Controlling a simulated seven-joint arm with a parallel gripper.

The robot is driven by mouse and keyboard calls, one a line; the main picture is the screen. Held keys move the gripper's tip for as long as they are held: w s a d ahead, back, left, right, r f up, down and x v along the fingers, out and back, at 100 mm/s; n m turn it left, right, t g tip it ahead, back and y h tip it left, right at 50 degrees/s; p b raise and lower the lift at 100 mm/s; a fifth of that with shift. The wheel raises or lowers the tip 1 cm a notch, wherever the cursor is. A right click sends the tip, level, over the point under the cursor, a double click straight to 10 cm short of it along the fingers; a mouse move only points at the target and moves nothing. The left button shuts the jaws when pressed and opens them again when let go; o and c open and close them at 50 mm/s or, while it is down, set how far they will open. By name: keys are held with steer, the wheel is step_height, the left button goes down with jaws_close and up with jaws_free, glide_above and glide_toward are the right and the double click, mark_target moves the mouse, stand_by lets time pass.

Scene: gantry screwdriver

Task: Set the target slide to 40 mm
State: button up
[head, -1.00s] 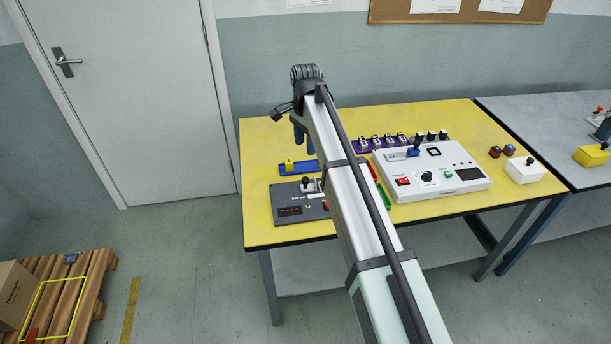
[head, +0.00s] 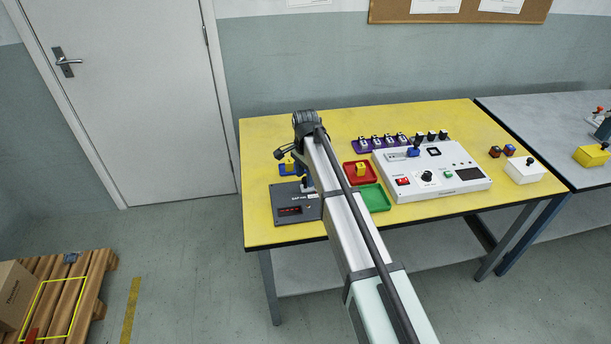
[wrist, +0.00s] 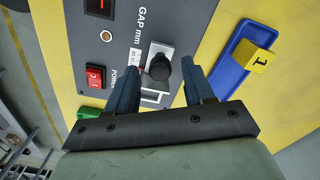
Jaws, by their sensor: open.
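The grey panel marked "GAP mm" (head: 288,195) lies at the left front of the yellow table, with a lit red display (head: 289,211). In the wrist view the panel (wrist: 112,52) carries a slide with a black knob (wrist: 160,67) on a light plate, and a red power switch (wrist: 95,72). My gripper (wrist: 163,77) is open, its two blue fingers on either side of the knob. Whether they touch it I cannot tell. The display digits are cut off in the wrist view and too small in the head view. My arm partly covers the panel in the head view.
A blue tray (wrist: 228,70) with a yellow block (wrist: 259,57) is close to the right finger. A red tray (head: 351,178), a green tray (head: 384,205) and a white console (head: 455,158) stand to the right of my arm.

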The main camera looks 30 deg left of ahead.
steer(key=shift+f, duration=0.25)
steer(key=shift+c, duration=0.3)
jaws_close()
